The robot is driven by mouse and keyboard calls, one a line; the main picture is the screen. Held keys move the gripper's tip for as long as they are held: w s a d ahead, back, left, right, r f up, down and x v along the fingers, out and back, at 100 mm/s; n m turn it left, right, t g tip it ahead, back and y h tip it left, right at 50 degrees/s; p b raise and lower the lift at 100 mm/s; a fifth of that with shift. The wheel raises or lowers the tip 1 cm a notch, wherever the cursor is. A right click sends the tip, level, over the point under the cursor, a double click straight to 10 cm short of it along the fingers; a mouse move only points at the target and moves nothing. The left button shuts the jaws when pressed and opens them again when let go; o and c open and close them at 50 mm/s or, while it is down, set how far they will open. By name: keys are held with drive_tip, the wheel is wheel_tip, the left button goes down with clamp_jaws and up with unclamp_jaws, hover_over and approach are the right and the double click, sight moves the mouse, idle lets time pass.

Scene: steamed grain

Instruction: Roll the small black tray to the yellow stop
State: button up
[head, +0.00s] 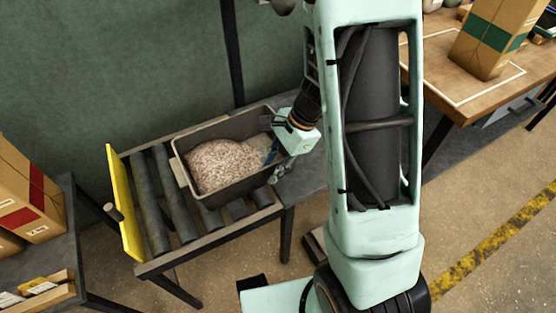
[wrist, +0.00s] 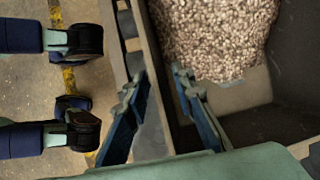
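The small dark tray (head: 232,190), filled with pale grain, sits on a short roller conveyor. The upright yellow stop (head: 124,205) is at the conveyor's left end. There is a gap of bare rollers between tray and stop. My gripper (head: 275,158) is at the tray's right end. In the wrist view, the fingers of my gripper (wrist: 160,72) are apart, with the wall of the tray (wrist: 151,62) running between them. One finger is on the inner side and one on the outer side. Whether either touches the wall I cannot tell.
Bare rollers (head: 162,200) lie left of the tray. A shelf with cardboard boxes (head: 30,195) stands at the far left, close to the stop. A wooden table (head: 450,85) with a taped box (head: 497,38) is at the upper right. A green wall is behind the conveyor.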

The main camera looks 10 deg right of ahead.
sight(241, 195)
drive_tip(key=b+x, duration=0.1)
drive_tip(key=x, duration=0.4)
clamp_jaws()
idle(0.5)
drive_tip(key=shift+a, duration=0.15)
drive_tip(key=shift+s+a, duration=0.2)
drive_tip(key=shift+a, duration=0.9)
drive_tip(key=shift+s+a, duration=0.25)
drive_tip(key=shift+a, duration=0.85)
drive_tip(key=shift+s+a, duration=0.2)
drive_tip(key=shift+a, duration=0.95)
drive_tip(key=shift+s+a, duration=0.25)
drive_tip(key=shift+a, duration=0.9)
drive_tip(key=shift+s+a, duration=0.25)
drive_tip(key=shift+a, duration=0.85)
drive_tip(key=shift+s+a, duration=0.25)
drive_tip(key=shift+a, duration=0.9)
